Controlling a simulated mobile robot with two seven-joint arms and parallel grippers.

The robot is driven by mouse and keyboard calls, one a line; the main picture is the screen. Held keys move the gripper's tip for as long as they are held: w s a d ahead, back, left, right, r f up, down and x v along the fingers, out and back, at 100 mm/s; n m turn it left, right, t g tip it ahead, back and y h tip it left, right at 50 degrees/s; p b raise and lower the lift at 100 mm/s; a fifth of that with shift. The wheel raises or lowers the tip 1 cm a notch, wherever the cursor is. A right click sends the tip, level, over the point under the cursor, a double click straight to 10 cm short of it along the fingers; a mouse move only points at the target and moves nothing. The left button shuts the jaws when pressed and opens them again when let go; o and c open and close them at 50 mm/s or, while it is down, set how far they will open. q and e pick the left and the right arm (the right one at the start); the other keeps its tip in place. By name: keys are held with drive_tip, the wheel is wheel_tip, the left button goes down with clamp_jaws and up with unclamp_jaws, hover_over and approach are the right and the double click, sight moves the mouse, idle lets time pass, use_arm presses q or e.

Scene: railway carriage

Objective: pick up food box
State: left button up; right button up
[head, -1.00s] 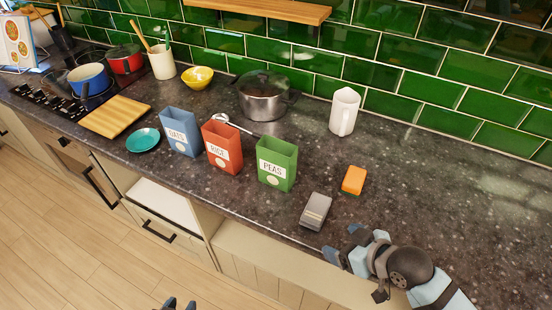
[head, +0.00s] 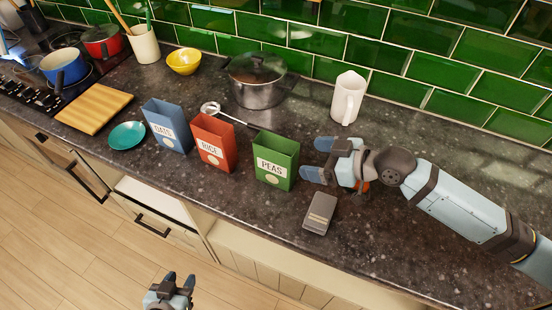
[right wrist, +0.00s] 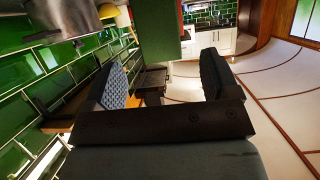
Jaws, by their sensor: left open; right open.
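Three open-topped food boxes stand in a row on the counter: a blue one marked OATS (head: 167,127), a red one marked RICE (head: 213,143) and a green one marked PEAS (head: 275,162). My right gripper (head: 317,159) is open just to the right of the green box, its fingers pointing at it, with a small gap. In the right wrist view the green box (right wrist: 160,35) shows ahead, beyond the open fingers. My left gripper (head: 180,281) is open and empty at the bottom, over the floor in front of the cabinets.
A small grey block (head: 320,213) lies near the front edge of the dark counter (head: 400,245). An orange block (head: 364,187) is mostly hidden by my right gripper. A white jug (head: 347,99), a steel pot (head: 257,83) and a ladle (head: 228,114) stand or lie behind the boxes.

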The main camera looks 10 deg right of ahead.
sight(296, 156)
drive_tip(key=x, duration=0.3)
drive_tip(key=p+x, duration=0.1)
drive_tip(key=x, duration=0.4)
drive_tip(key=shift+f+p, duration=0.1)
drive_tip(key=shift+p, duration=0.25)
drive_tip(key=c, duration=1)
drive_tip(key=shift+c, duration=0.3)
